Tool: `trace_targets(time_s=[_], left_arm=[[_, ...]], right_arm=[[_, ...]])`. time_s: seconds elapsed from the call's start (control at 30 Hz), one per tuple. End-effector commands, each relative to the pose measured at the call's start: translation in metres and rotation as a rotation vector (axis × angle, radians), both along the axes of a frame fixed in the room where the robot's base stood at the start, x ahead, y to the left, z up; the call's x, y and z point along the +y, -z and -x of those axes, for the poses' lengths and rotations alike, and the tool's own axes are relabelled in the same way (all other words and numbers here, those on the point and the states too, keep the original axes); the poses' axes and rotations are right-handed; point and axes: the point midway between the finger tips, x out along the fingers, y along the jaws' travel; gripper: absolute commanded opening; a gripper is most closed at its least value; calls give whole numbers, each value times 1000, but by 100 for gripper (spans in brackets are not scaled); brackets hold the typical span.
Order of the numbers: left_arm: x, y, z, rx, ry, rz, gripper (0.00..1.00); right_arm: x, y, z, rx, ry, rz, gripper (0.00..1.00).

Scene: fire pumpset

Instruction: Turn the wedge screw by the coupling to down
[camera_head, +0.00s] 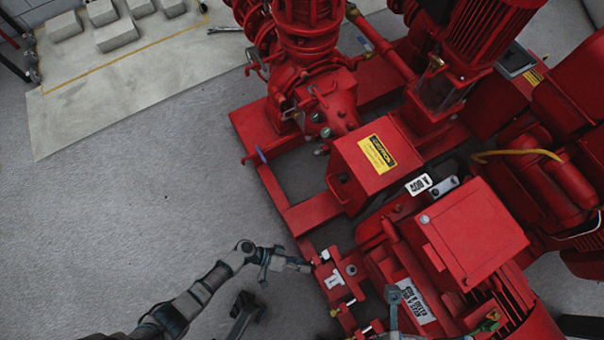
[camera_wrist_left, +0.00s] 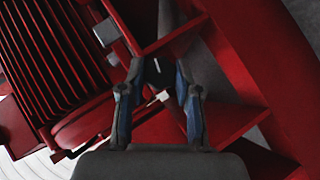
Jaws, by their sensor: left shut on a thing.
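My left gripper (camera_head: 306,266) comes in from the lower left in the head view. Its fingertips are at the edge of the red base frame (camera_head: 313,214), beside a small bracket with pale screws (camera_head: 333,278). In the left wrist view my left gripper (camera_wrist_left: 158,72) shows two blue-grey fingers. They are shut on a small pale piece, likely the wedge screw (camera_wrist_left: 157,65), mostly hidden between them. Which way the screw points is too small to tell. A grey-blue part at the bottom of the head view may be my right gripper (camera_head: 392,295); its jaws are unclear.
A red guard box with a yellow label (camera_head: 376,153) stands above the bracket. A red motor with a square cover (camera_head: 472,235) lies to the right. Red pumps and pipes fill the top. The grey floor (camera_head: 130,200) at left is clear.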

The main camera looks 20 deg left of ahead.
Motion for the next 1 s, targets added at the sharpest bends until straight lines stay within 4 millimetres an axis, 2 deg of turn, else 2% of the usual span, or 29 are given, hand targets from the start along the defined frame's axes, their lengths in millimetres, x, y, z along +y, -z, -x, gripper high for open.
trace_targets(time_s=[0.03,0.1,0.4,0.53,1.0], left_arm=[[5,2,-1,0,-8,-10,40],[4,2,-1,1,-6,-9,58],[2,1,0,0,-3,-5,58],[11,-3,2,-2,-3,-5,58],[95,-39,23,1,-4,-7,58]], right_arm=[[0,0,0,1,0,0,77],[0,0,0,1,0,0,77],[1,1,-1,3,0,3,77],[0,-1,3,-2,0,3,77],[0,-1,3,-3,-1,1,77]])
